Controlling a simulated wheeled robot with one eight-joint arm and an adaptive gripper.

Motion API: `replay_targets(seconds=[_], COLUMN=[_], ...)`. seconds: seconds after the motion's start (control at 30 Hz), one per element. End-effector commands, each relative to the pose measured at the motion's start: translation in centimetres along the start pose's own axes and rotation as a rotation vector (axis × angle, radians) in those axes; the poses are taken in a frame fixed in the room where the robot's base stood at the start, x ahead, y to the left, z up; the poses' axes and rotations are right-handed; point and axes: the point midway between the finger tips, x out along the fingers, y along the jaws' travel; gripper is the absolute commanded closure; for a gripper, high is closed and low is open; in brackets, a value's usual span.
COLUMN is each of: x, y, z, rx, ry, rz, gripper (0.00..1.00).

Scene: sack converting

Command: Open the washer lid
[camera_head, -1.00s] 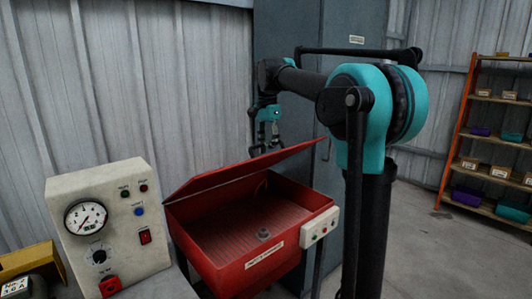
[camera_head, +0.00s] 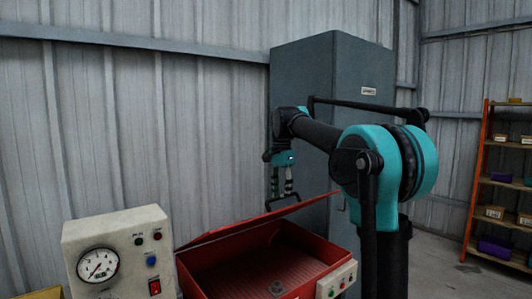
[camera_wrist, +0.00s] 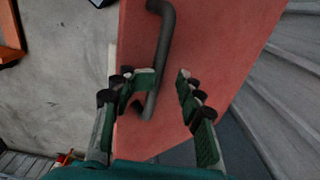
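The washer (camera_head: 335,252) is a red box at the bottom centre of the head view, with a ribbed floor inside. Its red lid (camera_head: 235,231) stands raised and tilted, so the box shows open beneath it. In the wrist view the outer face of the lid (camera_wrist: 215,50) fills the middle, with a dark bar handle (camera_wrist: 165,40) on it. My gripper (camera_wrist: 170,82) is open, its fingers apart over the lid. The handle's near end lies by the left finger, and I cannot tell whether they touch. In the head view my gripper (camera_head: 281,190) hangs just behind the lid.
A control box (camera_head: 118,250) with a gauge and buttons stands left of the washer. A grey cabinet (camera_head: 335,75) stands behind my arm, close to the corrugated wall (camera_head: 140,120). An orange-framed shelf (camera_head: 478,180) with boxes is at the far right.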

Motion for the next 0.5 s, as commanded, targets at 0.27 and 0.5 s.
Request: replay_targets(seconds=[0.27,0.5], x=[-1.5,-2.8], y=[-1.1,-1.9], z=[0.0,0.0], rx=[-0.001,-0.001], ry=[0.0,0.0], rz=[-0.002,-0.001], gripper=[0.67,0.67])
